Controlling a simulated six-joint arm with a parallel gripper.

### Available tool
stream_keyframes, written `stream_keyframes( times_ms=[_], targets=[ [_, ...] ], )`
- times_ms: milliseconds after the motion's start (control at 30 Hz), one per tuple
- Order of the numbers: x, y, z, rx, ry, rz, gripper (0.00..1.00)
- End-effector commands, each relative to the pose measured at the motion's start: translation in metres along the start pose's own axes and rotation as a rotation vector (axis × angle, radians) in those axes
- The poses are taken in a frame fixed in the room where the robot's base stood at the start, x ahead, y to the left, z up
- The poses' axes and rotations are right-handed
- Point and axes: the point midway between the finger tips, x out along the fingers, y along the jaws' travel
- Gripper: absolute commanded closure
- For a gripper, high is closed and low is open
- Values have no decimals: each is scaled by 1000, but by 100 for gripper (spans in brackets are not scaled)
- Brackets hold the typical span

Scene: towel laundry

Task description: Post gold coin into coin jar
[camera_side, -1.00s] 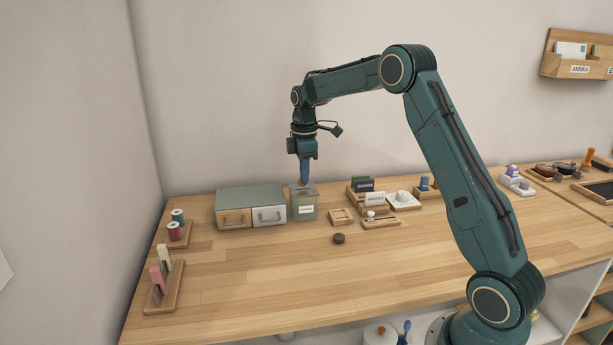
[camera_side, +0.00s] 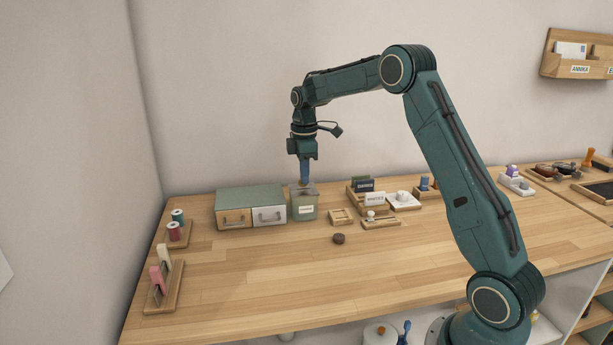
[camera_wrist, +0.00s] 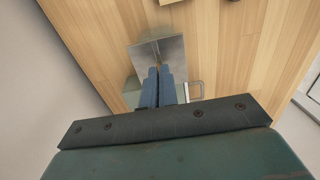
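The coin jar (camera_side: 304,207) is a green box with a white label and a grey metal top, standing right of the small drawer unit. Its shiny top (camera_wrist: 160,50) also shows in the wrist view. My gripper (camera_side: 304,181) points straight down just over the jar's top. In the wrist view its blue fingers (camera_wrist: 158,72) are close together over the metal lid. A small gold-brown patch shows at the fingertips, apparently the edge of the gold coin; most of it is hidden. The slot is hidden by the fingers.
The drawer unit (camera_side: 250,208) stands close on the jar's left. A small wooden tray (camera_side: 341,216) and card holders (camera_side: 375,199) are on its right. A dark brown round piece (camera_side: 338,239) lies in front. The front middle of the table is clear.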

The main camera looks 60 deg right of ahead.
Motion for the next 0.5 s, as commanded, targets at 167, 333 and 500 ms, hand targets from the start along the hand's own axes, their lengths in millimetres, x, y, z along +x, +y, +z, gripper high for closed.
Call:
stream_keyframes(
  times_ms=[167, 333, 500],
  targets=[
    [0, 0, 0, 0, 0, 0, 100],
    [2, 0, 0, 0, 0, 0, 100],
    [4, 0, 0, 0, 0, 0, 100]
  ],
)
